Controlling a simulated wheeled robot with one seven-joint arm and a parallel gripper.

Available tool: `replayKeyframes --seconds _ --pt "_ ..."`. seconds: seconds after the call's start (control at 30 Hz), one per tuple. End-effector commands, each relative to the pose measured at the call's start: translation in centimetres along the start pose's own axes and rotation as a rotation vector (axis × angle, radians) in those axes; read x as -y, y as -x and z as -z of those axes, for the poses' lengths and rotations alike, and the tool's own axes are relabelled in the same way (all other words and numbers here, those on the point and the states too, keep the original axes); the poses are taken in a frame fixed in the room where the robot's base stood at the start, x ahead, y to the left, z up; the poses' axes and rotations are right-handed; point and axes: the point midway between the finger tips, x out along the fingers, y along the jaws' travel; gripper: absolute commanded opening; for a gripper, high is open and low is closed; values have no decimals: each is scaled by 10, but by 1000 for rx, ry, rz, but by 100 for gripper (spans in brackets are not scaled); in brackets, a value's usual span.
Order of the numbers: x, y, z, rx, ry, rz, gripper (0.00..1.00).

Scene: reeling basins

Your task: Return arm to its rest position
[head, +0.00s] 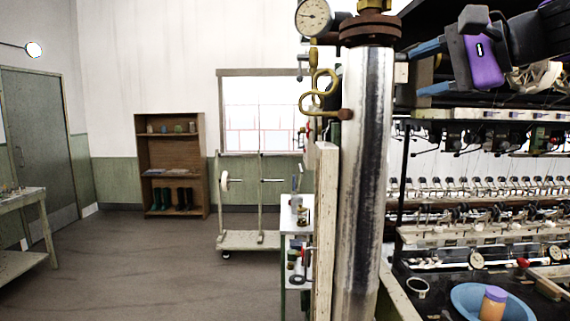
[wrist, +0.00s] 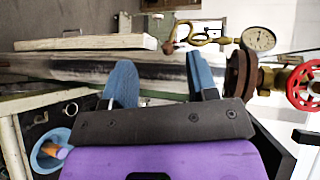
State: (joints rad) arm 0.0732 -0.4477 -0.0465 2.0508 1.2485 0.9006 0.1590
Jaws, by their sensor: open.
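My gripper (head: 424,69) is at the upper right of the head view, held high beside the shiny metal pipe (head: 364,180). Its two blue fingers point left and stand apart with nothing between them. In the wrist view the fingers of my gripper (wrist: 162,82) also show a clear gap, with the pipe (wrist: 150,68) behind them. The purple part of my gripper is at the bottom of that view. Much of my arm lies outside the head view.
A pressure gauge (head: 313,17) sits near the pipe top; a red valve wheel (wrist: 304,86) is at right in the wrist view. Floor (head: 130,260) at left is open.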

Motion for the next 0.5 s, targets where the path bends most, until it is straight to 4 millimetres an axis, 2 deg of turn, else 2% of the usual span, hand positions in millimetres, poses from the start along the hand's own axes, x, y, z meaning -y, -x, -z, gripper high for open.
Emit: replayKeyframes --seconds 0.03,0.2,0.5 --pt "-20 2 -10 3 50 -62 53" --pt "-86 14 -32 16 230 -281 53" --pt "-198 53 -58 65 562 -658 53"
